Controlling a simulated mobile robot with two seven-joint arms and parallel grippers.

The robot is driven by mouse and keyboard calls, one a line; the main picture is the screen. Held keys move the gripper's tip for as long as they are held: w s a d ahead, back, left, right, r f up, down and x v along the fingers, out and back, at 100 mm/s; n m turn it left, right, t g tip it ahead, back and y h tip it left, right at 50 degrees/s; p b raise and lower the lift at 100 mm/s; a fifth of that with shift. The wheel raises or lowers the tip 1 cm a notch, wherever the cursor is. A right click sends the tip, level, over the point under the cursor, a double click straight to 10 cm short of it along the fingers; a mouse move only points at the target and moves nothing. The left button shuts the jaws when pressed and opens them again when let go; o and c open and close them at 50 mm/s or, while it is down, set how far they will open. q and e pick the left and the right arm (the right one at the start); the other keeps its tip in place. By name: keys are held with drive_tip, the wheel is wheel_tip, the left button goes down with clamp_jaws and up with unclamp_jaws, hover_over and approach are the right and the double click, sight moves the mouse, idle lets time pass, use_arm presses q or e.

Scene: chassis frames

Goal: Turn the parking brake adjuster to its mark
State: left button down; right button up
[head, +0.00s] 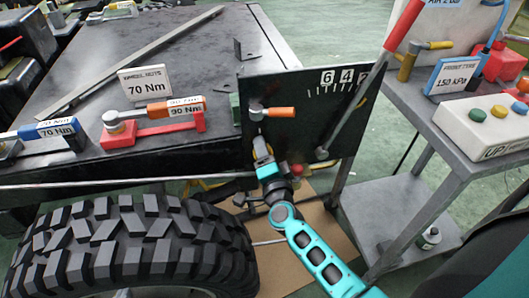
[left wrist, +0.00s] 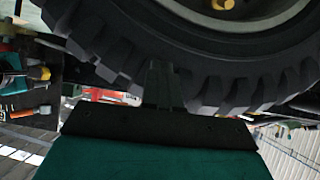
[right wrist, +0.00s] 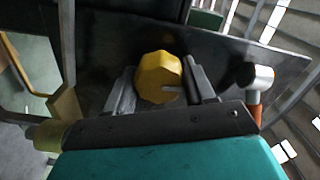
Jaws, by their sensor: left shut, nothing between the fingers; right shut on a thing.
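The adjuster, a yellow faceted knob (right wrist: 158,78) with a short pale line on its face, sits between the two fingers of my right gripper (right wrist: 163,85) in the right wrist view. My right gripper is shut on it. In the head view my right gripper (head: 262,150) is at the lower left of the dark upright panel (head: 300,92) and hides the knob. I cannot make out the mark the line is to meet. My left gripper (left wrist: 160,82) is shut and empty, close to the tire in the left wrist view.
An orange-handled valve (head: 280,112) is just above my right gripper. A long red-gripped lever (head: 345,118) crosses the panel's right side. A big tire (head: 130,245) fills the lower left. Torque wrenches lie on the bench (head: 190,62); a cart (head: 415,100) stands at right.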

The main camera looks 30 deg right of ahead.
use_arm(q)
drive_tip(key=shift+f, duration=0.1)
use_arm(e)
drive_tip(key=shift+r+m, duration=0.1)
drive_tip(key=shift+m, duration=0.5)
use_arm(q)
drive_tip(key=shift+d, duration=0.15)
use_arm(e)
drive_tip(key=shift+d, duration=0.1)
drive_tip(key=o, duration=1)
drive_tip(key=shift+c, duration=0.2)
use_arm(q)
drive_tip(key=shift+s, duration=0.1)
